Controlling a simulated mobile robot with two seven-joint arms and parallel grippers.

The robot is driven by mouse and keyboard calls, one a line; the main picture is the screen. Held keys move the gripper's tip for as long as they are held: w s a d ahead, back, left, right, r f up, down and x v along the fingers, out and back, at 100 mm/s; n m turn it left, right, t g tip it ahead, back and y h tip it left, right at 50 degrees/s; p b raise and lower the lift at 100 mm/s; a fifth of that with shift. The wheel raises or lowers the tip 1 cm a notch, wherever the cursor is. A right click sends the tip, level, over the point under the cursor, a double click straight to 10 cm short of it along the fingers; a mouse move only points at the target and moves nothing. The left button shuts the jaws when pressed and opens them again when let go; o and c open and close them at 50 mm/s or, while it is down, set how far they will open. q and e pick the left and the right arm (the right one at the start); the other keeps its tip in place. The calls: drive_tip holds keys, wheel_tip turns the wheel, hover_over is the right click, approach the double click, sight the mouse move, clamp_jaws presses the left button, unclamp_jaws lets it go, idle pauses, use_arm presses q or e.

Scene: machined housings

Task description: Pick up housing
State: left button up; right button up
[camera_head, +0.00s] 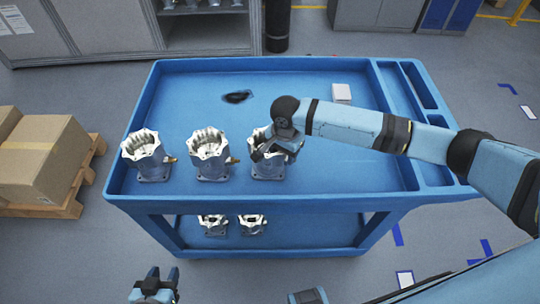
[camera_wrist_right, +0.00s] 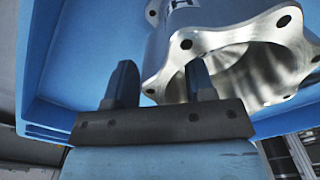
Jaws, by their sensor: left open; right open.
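Three silver machined housings stand upright in a row on the blue cart top: a left one (camera_head: 147,155), a middle one (camera_head: 209,155) and a right one (camera_head: 268,168). My right gripper (camera_head: 268,153) is open at the top of the right housing and hides part of its rim. In the right wrist view, the open fingers (camera_wrist_right: 162,82) are at the near side of this housing's flanged rim (camera_wrist_right: 176,62). One finger overlaps the bore opening and the other is outside the rim; contact is unclear. My left gripper (camera_head: 155,287) is open and empty, in front of the cart.
The blue cart (camera_head: 330,185) has a raised rim and narrow compartments at its right. A dark object (camera_head: 237,97) and a small white box (camera_head: 341,93) lie on top. Two more housings (camera_head: 232,225) are on the lower shelf. Cardboard boxes (camera_head: 40,155) stand left.

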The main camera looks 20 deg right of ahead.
drive_tip(key=shift+f, duration=0.3)
drive_tip(key=c, duration=0.9)
clamp_jaws()
drive_tip(key=shift+w+r, duration=0.1)
drive_tip(key=shift+r, duration=0.15)
